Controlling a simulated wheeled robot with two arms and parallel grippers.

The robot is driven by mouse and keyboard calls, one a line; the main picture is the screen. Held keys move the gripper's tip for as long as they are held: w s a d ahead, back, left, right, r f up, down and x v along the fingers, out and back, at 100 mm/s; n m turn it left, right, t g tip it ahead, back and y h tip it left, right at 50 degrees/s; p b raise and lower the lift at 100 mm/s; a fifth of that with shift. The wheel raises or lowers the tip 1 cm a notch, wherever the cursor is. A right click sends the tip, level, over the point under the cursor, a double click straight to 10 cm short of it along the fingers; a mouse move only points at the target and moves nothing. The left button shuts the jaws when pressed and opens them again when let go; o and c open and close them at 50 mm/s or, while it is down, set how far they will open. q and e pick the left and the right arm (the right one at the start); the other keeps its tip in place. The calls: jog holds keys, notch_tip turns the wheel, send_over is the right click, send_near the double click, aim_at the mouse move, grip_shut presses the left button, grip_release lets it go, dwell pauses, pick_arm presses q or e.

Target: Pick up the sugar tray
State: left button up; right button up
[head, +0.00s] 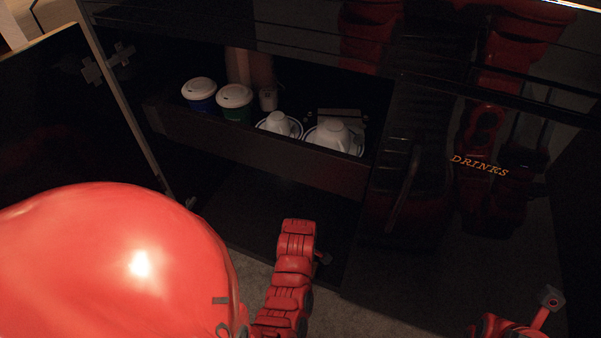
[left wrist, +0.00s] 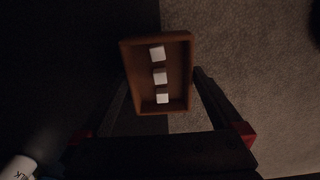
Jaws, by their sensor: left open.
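The sugar tray (left wrist: 180,62) is a small brown open box with white sugar cubes (left wrist: 159,76) in a row inside. It shows in the left wrist view, ahead of my left gripper (left wrist: 160,85). The gripper is open, with its dark fingers on either side of the tray's near part; I cannot tell whether they touch it. In the head view my left arm (head: 290,275) reaches up from the bottom middle, and its fingers cannot be made out. I cannot pick out the tray there with certainty. Part of my right gripper (head: 545,303) shows at the bottom right; its jaw state is unclear.
A dark open drawer (head: 250,150) holds a blue lidded cup (head: 200,95), a green lidded cup (head: 235,103) and white cups (head: 333,133) on saucers. A glossy cabinet front marked DRINKS (head: 478,165) stands to the right. A white lettered container (left wrist: 18,167) is at the wrist view's lower left. Carpet (left wrist: 260,60) lies right.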

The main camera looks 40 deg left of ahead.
pick_arm(q)
jog(key=c, duration=1)
